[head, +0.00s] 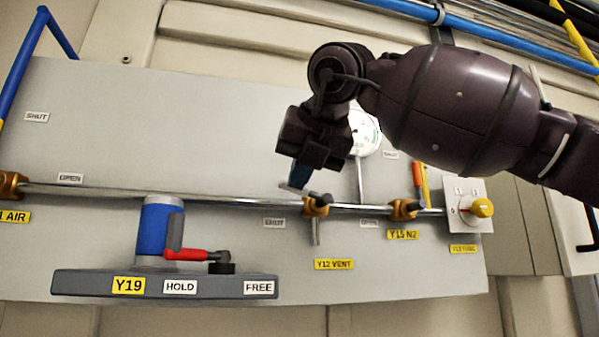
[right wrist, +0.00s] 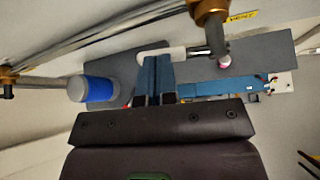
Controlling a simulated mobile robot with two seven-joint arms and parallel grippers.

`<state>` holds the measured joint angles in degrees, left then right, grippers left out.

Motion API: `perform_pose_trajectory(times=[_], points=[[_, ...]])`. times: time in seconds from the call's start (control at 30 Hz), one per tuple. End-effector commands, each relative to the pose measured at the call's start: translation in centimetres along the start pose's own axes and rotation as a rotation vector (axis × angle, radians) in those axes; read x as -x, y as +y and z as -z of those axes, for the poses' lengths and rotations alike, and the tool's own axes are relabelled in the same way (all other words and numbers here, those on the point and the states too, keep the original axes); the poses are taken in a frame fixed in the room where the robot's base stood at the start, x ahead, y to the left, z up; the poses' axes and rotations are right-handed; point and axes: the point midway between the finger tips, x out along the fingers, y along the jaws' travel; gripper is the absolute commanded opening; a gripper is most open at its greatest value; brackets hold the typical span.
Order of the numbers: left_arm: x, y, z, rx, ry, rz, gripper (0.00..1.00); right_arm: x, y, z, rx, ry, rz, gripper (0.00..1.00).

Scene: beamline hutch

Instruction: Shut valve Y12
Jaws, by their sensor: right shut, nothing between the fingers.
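Valve Y12 (head: 316,207) is a bronze body on the horizontal pipe, above its yellow "Y12 VENT" label (head: 334,265). A grey rod hangs below it, and a dark part sticks out in front. In the right wrist view the bronze body (right wrist: 210,10) is at the top, with a pale bar (right wrist: 165,52) reaching left from its stem. My right gripper (head: 297,182) has its blue fingers shut and empty, just above and left of the valve. In the wrist view its fingertips (right wrist: 158,62) overlap the pale bar; I cannot tell whether they touch. My left gripper is out of view.
A "SHUT" plate (head: 274,222) is left of the valve, an "OPEN" plate (head: 369,223) right. A Y19 shelf (head: 215,288) with a blue cylinder (head: 154,230) and red lever (head: 190,254) juts out lower left.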

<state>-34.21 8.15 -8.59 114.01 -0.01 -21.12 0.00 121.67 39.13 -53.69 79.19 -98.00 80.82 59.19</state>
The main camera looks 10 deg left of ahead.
Motion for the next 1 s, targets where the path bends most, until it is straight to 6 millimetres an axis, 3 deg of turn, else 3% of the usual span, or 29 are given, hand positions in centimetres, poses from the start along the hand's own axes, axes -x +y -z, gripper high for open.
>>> perform_pose_trajectory(times=[0.47, 1.0], points=[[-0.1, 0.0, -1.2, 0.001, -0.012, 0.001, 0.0, -0.1, -1.5, 0.1, -0.002, 0.0, -0.001, 0.0], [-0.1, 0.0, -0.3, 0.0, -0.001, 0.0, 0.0, 0.7, -2.1, -0.6, 0.0, -0.001, -0.004, 0.0]])
